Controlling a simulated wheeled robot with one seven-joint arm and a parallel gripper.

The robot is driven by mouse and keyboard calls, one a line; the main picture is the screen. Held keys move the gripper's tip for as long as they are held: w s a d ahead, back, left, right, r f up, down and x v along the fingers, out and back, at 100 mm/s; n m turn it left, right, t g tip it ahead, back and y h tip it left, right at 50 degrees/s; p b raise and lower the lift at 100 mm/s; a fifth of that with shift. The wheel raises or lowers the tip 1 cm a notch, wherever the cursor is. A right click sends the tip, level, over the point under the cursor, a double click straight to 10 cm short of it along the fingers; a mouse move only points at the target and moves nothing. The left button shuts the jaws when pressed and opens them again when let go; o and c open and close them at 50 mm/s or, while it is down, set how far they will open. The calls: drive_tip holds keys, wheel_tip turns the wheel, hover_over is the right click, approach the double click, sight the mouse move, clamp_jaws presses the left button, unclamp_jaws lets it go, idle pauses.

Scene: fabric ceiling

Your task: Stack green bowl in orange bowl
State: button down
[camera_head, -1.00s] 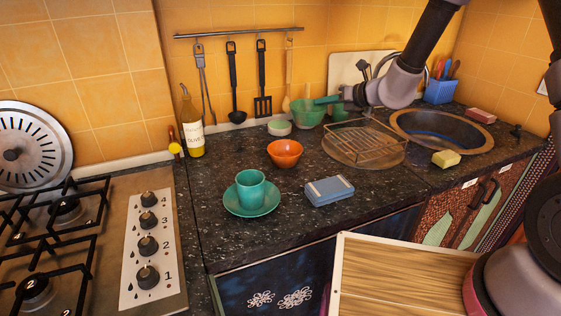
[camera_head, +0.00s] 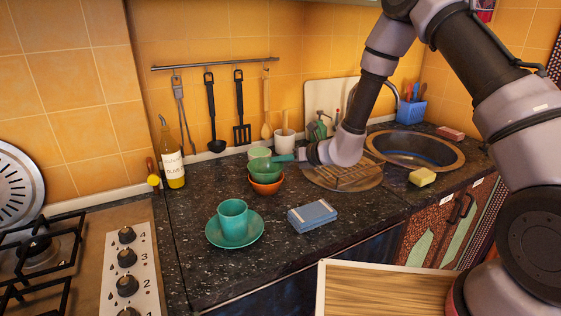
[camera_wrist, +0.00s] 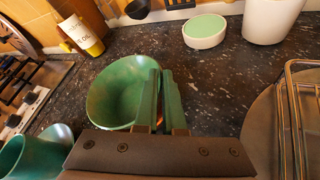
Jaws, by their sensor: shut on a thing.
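The green bowl (camera_head: 265,168) is held by my gripper (camera_head: 287,159) at its right rim. In the head view it sits over the orange bowl (camera_head: 267,187), whose side shows below it; I cannot tell whether it rests inside or hovers just above. In the wrist view the green bowl (camera_wrist: 115,92) is tilted toward the camera, and the two green fingers of my gripper (camera_wrist: 160,85) close on its right rim. Only a sliver of orange shows below it there.
A teal cup on a saucer (camera_head: 250,236) stands in front, with a blue box (camera_head: 312,216) to its right. A pale green-topped dish (camera_head: 259,153) is close behind the bowls. A wire rack (camera_head: 345,175) lies right, and an oil bottle (camera_head: 172,160) stands left.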

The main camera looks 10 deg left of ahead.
drive_tip(key=shift+f, duration=0.3)
drive_tip(key=shift+f, duration=0.4)
drive_tip(key=c, duration=1)
unclamp_jaws()
drive_tip(key=shift+r, duration=0.1)
